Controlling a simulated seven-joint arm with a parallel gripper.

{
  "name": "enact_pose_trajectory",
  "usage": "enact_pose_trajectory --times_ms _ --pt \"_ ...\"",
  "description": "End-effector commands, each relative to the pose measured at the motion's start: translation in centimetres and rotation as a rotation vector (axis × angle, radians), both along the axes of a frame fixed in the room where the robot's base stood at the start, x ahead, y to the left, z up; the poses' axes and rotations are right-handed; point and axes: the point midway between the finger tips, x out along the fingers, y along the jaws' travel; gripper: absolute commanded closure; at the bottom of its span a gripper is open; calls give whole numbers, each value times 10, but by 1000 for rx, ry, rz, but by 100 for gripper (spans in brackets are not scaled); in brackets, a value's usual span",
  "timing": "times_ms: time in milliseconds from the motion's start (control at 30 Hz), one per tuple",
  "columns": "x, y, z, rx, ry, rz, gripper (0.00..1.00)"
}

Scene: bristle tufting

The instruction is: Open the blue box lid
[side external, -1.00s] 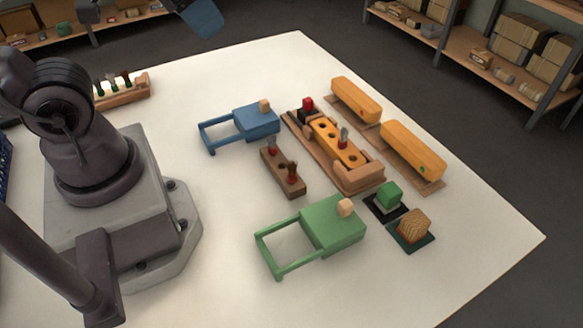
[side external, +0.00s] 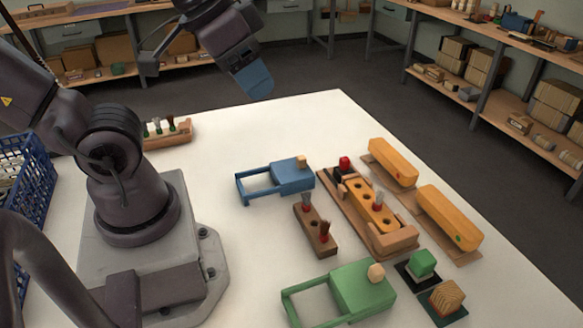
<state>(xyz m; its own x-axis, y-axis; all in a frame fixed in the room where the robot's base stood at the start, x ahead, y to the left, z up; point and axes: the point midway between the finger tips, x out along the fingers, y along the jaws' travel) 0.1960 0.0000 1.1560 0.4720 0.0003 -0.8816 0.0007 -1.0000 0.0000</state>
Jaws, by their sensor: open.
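The blue box (side external: 288,181) stands on the white table, right of my arm's base. A blue flat lid with a pale wooden knob (side external: 302,161) covers its top and looks shut. An empty blue rail frame (side external: 256,185) extends from the box to the left. My gripper (side external: 256,82), with blue fingers, hangs in the air up and left of the box in the picture, well apart from it. It is open with nothing seen in it; the gap between the fingers is hard to see from this side.
A similar green box (side external: 361,290) stands at the front. Between the boxes are a dark brown block (side external: 316,231) with brushes and a wooden fixture (side external: 398,240) with an orange holed block. Orange blocks (side external: 450,218) lie to the right. A brush rack (side external: 168,131) stands at the back left.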

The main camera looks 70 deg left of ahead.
Motion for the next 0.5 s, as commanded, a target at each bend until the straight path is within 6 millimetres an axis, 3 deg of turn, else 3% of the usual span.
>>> enact_pose_trajectory --times_ms 233,500 --pt "14 24 -27 -1 155 110 51" --pt "66 79 -74 -9 388 214 51"
